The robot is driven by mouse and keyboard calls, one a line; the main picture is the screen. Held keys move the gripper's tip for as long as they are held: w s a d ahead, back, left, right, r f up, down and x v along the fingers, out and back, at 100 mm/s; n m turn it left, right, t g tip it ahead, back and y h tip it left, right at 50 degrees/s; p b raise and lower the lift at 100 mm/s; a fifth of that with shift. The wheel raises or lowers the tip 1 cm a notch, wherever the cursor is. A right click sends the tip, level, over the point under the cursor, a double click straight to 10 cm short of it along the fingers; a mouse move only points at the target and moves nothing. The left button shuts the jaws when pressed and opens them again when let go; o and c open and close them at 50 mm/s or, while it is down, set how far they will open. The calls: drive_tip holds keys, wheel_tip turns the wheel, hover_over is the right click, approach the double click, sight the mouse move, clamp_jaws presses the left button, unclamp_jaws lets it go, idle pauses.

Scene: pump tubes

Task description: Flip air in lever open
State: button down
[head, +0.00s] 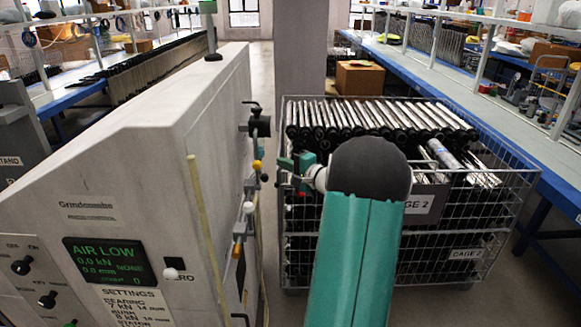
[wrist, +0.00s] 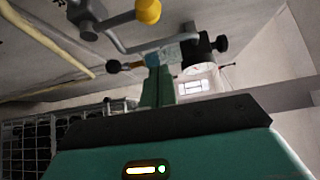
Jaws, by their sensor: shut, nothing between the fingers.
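The grey machine (head: 130,150) stands at the left, with valves and levers on its right side face. A dark valve with a black handle (head: 258,122) sits highest, and a yellow knob (head: 257,165) is just below it. No label that I can read marks the air in lever. My gripper (head: 287,163) is shut and empty, just right of the yellow knob. In the wrist view my gripper (wrist: 163,75) points up at the fittings. A yellow ball knob (wrist: 148,11), a small black-and-orange knob (wrist: 114,66) and a black valve knob (wrist: 220,43) surround it. I cannot tell whether it touches any.
A wire cage (head: 470,240) of dark tubes stands behind and right of my arm. A yellowish hose (head: 205,240) runs down the machine's side. Blue benches (head: 480,100) line the back right.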

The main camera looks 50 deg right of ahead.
sight(257, 175)
drive_tip(key=w+a, duration=0.3)
drive_tip(key=w, duration=0.1)
drive_tip(key=shift+a, duration=0.2)
idle(0.3)
idle(0.3)
drive_tip(key=shift+s+a+r, duration=0.1)
drive_tip(key=shift+s+a, duration=0.05)
drive_tip(key=shift+a, duration=0.05)
